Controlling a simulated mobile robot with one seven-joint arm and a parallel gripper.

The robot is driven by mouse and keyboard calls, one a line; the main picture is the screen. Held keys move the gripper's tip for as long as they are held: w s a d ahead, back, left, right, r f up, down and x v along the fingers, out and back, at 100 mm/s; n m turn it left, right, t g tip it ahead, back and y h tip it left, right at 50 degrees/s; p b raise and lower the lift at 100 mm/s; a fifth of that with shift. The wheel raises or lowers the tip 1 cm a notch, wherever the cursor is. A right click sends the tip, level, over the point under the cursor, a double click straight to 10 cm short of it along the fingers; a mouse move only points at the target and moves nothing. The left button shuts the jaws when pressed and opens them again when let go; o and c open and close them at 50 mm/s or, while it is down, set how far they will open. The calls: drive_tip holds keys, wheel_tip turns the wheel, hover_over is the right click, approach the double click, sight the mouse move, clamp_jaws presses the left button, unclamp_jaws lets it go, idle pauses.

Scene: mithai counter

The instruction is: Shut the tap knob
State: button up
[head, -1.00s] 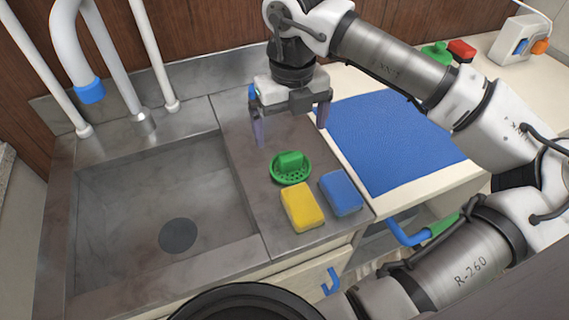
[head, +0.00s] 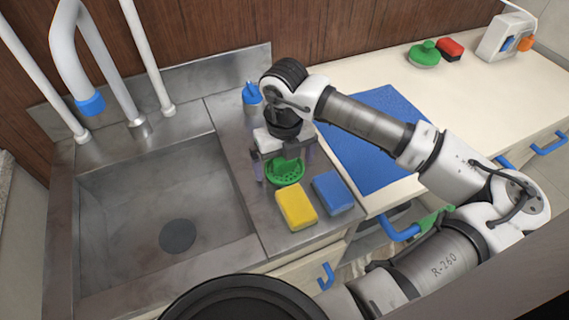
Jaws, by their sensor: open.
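The tap is a grey pipe (head: 115,75) curving over the back of the sink, with a blue tip (head: 91,105) and a metal collar (head: 140,128) at its foot. I cannot make out a separate tap knob. My gripper (head: 283,166) is open, pointing down over the steel drainboard to the right of the sink, well away from the tap.
A yellow sponge (head: 296,206) and a blue sponge (head: 333,192) lie in front of the green dish. A small blue bottle (head: 251,93) stands behind my gripper. The sink basin (head: 130,195) is empty. A blue mat (head: 375,165) lies on the counter to the right.

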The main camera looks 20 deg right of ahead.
drive_tip(key=shift+c, duration=0.4)
drive_tip(key=c, duration=0.9)
